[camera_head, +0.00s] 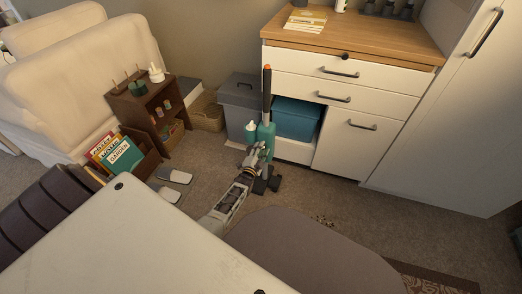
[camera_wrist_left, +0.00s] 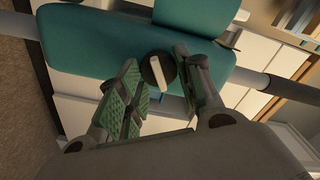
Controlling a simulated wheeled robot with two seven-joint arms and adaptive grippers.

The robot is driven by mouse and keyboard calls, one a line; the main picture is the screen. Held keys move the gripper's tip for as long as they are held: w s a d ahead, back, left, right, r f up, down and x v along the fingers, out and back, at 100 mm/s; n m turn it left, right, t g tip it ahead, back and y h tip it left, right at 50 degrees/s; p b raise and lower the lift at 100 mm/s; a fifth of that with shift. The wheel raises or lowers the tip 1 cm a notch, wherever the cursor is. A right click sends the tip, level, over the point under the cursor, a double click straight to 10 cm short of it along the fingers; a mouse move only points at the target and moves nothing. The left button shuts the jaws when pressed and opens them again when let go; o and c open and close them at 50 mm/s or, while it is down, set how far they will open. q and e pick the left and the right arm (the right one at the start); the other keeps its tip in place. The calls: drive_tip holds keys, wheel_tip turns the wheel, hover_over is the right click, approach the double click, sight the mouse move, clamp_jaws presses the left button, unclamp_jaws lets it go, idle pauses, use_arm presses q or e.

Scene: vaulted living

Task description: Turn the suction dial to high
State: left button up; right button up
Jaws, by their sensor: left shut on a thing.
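A teal upright vacuum (camera_head: 267,135) with a dark, orange-tipped handle stands on the carpet in front of the white cabinet. In the left wrist view its teal body (camera_wrist_left: 95,40) fills the upper part. The suction dial (camera_wrist_left: 157,70) is a round black knob with a white bar across it, on the teal body. My left gripper (camera_head: 261,150) is at the vacuum's body. Any high marking is too small or hidden to read. My right gripper is out of view.
A grey bin (camera_head: 240,100) and a green-white bottle (camera_head: 251,130) stand left of the vacuum. A teal box (camera_head: 297,119) sits in the cabinet (camera_head: 370,100) behind it. A grey rounded seat (camera_head: 310,255) is in front.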

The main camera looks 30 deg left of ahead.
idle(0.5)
use_arm(q)
drive_tip(key=o, duration=1)
drive_tip(key=shift+o, duration=0.2)
drive_tip(key=shift+s, duration=0.15)
drive_tip(key=v, duration=1.1)
drive_tip(key=shift+s, duration=0.35)
